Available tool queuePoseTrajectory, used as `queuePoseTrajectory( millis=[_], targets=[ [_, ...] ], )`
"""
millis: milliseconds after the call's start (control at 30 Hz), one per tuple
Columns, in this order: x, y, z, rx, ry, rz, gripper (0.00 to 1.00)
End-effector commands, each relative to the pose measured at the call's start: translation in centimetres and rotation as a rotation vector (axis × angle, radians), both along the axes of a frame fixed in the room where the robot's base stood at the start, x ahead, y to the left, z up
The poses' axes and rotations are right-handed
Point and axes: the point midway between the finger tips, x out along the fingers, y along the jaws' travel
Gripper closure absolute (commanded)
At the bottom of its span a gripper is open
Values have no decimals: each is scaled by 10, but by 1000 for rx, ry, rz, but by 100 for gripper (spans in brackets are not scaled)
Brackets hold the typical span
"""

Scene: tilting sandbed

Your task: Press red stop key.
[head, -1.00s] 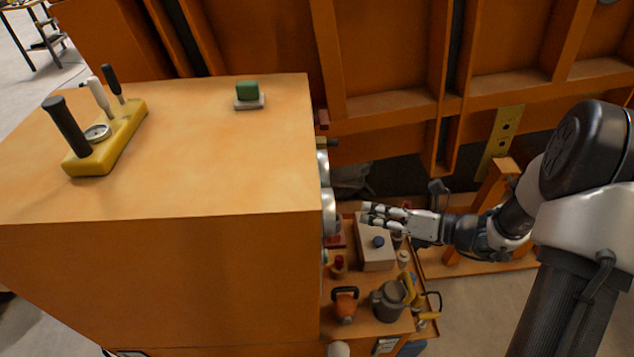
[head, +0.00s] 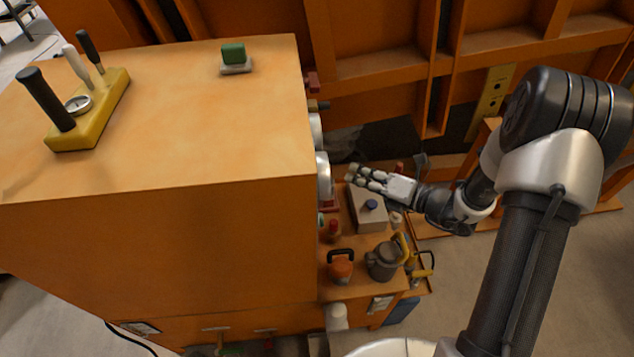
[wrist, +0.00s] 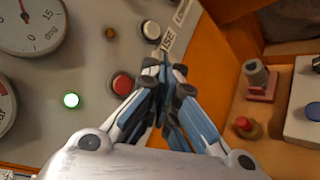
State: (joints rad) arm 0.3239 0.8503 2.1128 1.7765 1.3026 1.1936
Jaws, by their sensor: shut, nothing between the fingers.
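A red round button (wrist: 123,83) sits on the grey panel (wrist: 40,145) in the wrist view, left of my fingertips. It is likely the stop key, but I can read no label for it. My gripper (wrist: 163,68) is shut and empty, with its fingertips in front of the panel near its right edge. I cannot tell how far they are from the panel. In the head view my gripper (head: 352,174) is beside the orange cabinet's right side; the panel face is turned away there and the button is hidden.
The panel also has a white button (wrist: 150,30), a lit green lamp (wrist: 71,100) and a dial (wrist: 28,22). A red-topped knob (wrist: 243,125) stands on the orange shelf.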

Motion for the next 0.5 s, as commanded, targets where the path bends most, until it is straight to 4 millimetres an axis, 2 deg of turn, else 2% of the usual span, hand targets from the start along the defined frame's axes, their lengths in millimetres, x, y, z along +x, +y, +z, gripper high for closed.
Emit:
queuePoseTrajectory(
  millis=[200,500],
  targets=[
    [-7,31,-1,0,1,3,100],
    [-11,51,0,0,0,1,100]
  ],
)
